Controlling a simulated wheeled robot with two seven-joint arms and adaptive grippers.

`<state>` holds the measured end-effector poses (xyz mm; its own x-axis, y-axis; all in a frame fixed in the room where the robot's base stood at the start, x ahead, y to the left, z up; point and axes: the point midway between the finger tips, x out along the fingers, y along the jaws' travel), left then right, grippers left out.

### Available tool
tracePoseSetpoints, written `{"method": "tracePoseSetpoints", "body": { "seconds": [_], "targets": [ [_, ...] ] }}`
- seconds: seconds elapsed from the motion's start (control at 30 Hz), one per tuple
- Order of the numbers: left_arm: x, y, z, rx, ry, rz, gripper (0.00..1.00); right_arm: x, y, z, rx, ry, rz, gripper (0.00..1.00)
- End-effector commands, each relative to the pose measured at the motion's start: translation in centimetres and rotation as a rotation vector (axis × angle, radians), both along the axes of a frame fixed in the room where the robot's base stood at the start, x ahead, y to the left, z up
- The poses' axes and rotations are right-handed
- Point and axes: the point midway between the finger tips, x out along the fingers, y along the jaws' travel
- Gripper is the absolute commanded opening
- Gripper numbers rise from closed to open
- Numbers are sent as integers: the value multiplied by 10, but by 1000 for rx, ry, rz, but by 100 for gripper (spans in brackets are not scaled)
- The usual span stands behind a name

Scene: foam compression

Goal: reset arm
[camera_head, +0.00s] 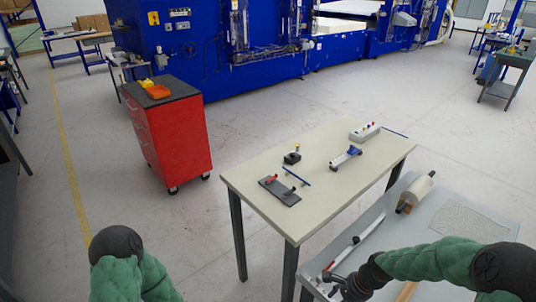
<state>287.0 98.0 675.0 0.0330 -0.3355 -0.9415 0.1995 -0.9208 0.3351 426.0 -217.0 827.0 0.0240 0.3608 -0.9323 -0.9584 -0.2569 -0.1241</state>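My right arm, in a green sleeve, reaches in from the lower right of the head view. Its dark gripper (336,284) is over the near left part of the grey side table (480,214), close to a long white tool with a red part (345,252). The fingers are small and dark, so I cannot tell whether they are open or shut, or whether they touch anything. My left arm shows only as a green-sleeved part at the bottom left. Its gripper is outside the picture.
A pale table (255,180) holds a dark plate with red clamps (280,190), a small black block (292,158), a blue and white tool (346,158) and a switch box (365,132). A roll (417,190) lies on the grey table. A red cabinet (172,140) stands left; floor is clear between.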

Motion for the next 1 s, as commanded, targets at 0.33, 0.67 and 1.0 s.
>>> {"method": "tracePoseSetpoints", "body": {
  "seconds": [0.33, 0.67, 1.0],
  "targets": [
    [0, 0, 0, 0, 0, 0, 40, -56, 63, -96, -27, -167, 480, 54],
    [0, 0, 0, 0, 0, 0, 40, -124, 110, -146, -46, -338, 909, 54],
    [0, 0, 0, 0, 0, 0, 40, -140, 118, -153, -54, -386, 1015, 54]
  ]
}}
